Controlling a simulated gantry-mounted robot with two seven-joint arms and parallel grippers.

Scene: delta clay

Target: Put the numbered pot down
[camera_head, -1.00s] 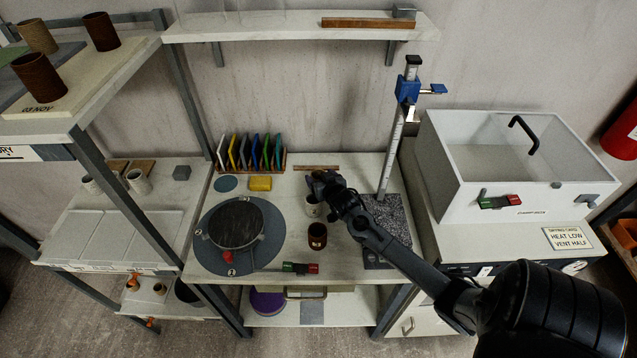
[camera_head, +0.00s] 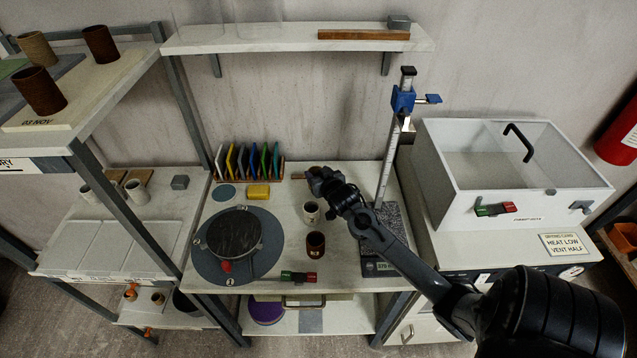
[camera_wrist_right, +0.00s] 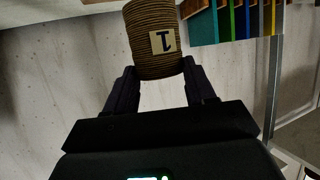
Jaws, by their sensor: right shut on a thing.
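My right gripper (camera_head: 318,178) is over the back part of the work table (camera_head: 285,205), right of the tile rack. In the right wrist view my right gripper (camera_wrist_right: 158,75) is shut on the numbered pot (camera_wrist_right: 155,30), a brown ribbed pot. Its pale label shows a "1" that appears upside down in that view. In the head view the gripper mostly hides the pot, and I cannot tell whether its base touches the table. My left gripper is not in view.
A pale cup (camera_head: 311,213) and a dark brown cup (camera_head: 315,244) stand in front of the gripper. The coloured tile rack (camera_head: 248,162), yellow block (camera_head: 258,191) and round turntable (camera_head: 234,234) are to the left. A height gauge (camera_head: 388,165) stands to the right.

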